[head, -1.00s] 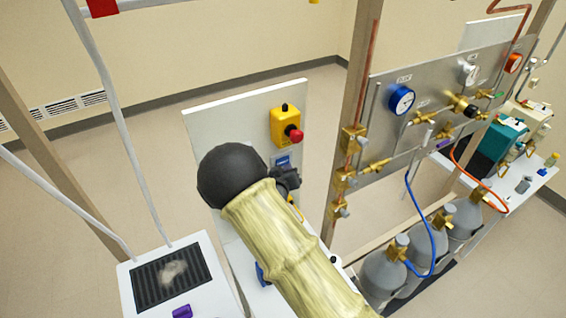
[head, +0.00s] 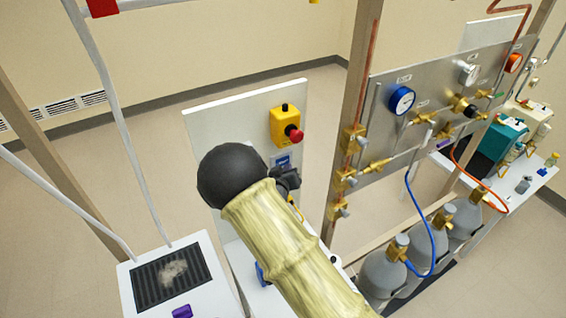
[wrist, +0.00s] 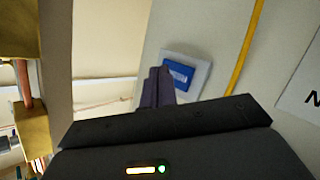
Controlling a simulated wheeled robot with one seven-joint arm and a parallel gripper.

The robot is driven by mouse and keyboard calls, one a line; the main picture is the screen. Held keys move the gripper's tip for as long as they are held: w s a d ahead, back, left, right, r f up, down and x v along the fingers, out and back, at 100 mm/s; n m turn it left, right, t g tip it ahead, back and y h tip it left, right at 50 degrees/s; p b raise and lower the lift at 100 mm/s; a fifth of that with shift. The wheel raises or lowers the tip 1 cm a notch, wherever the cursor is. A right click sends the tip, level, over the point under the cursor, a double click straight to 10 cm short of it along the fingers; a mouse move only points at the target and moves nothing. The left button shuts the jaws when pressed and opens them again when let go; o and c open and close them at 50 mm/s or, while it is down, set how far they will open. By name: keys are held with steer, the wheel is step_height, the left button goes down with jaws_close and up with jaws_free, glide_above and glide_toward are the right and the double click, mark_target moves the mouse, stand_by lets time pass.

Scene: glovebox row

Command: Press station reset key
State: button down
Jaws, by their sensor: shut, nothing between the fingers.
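A blue rectangular key (wrist: 180,73) sits on a pale square plate (wrist: 202,80) on a white upright panel in the wrist view. In the head view the blue key (head: 284,161) shows on the white panel (head: 225,125), below the yellow box with the red knob. My gripper (wrist: 158,72) is shut and empty. Its dark fingers overlap the plate's left side in the wrist view, with their tips at the key's left edge. I cannot tell whether they touch it. In the head view my gripper (head: 289,178) is just below the key, partly hidden by my arm.
A yellow box with a red knob (head: 286,125) is just above the key. A wooden post and a gauge panel with brass valves (head: 440,105) stand to the right, above grey cylinders (head: 385,272). A yellow cable (wrist: 243,55) runs right of the plate.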

steer(key=shift+w, duration=0.1)
stand_by(0.7)
steer(key=shift+w+a, duration=0.25)
steer(key=shift+w+a, duration=0.2)
steer(key=shift+w, duration=0.1)
stand_by(0.9)
steer(key=shift+s, duration=0.1)
steer(key=shift+s+d+b, duration=0.35)
steer(key=shift+s+d, duration=0.1)
steer(key=shift+s, duration=0.15)
steer(key=s+d, duration=0.1)
steer(key=s, duration=0.1)
steer(key=s+d+b, duration=0.1)
steer(key=s, duration=0.1)
steer(key=shift+d, duration=0.4)
stand_by(0.3)
steer(key=shift+d, duration=0.1)
stand_by(0.7)
